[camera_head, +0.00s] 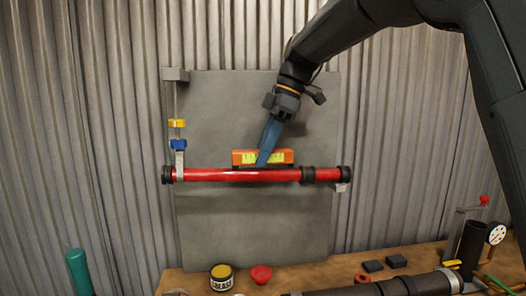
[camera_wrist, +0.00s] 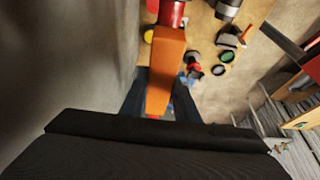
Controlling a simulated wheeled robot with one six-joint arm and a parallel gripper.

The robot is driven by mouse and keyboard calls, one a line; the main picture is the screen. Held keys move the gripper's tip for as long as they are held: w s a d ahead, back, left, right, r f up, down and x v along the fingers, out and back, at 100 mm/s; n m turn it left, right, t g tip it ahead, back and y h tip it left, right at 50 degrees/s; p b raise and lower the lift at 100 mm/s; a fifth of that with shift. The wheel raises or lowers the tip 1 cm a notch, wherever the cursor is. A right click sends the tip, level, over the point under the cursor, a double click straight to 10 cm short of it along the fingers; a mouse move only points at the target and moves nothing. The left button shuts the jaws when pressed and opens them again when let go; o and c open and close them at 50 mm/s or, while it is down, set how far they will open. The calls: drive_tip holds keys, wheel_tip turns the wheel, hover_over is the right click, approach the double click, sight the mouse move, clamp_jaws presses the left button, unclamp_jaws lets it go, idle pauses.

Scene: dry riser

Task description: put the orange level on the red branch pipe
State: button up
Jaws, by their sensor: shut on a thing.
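The orange level (camera_head: 282,157) has a yellow-green window and lies lengthwise along the red branch pipe (camera_head: 225,175), right at its upper edge in the head view. I cannot tell whether it rests on the pipe or hangs just above it. My gripper (camera_head: 263,161) comes down from the upper right and is shut on the level near its middle. In the wrist view, the level (camera_wrist: 166,65) runs between the fingers of my gripper (camera_wrist: 160,95), and a red end of the pipe (camera_wrist: 172,14) shows beyond it.
The pipe runs across a grey panel (camera_head: 230,230) on a corrugated wall. A bracket with yellow and blue clamps (camera_head: 178,145) stands at its left end. Below is a wooden bench (camera_head: 330,272) with a grease tin (camera_head: 221,277), a red cap (camera_head: 261,274), a dark pipe (camera_head: 400,285) and a gauge (camera_head: 495,233).

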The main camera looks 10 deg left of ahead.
drive_tip(key=shift+f, duration=0.3)
drive_tip(key=shift+f, duration=0.1)
drive_tip(key=o, duration=1.1)
drive_tip(key=b+v, duration=0.3)
drive_tip(key=v, duration=0.9)
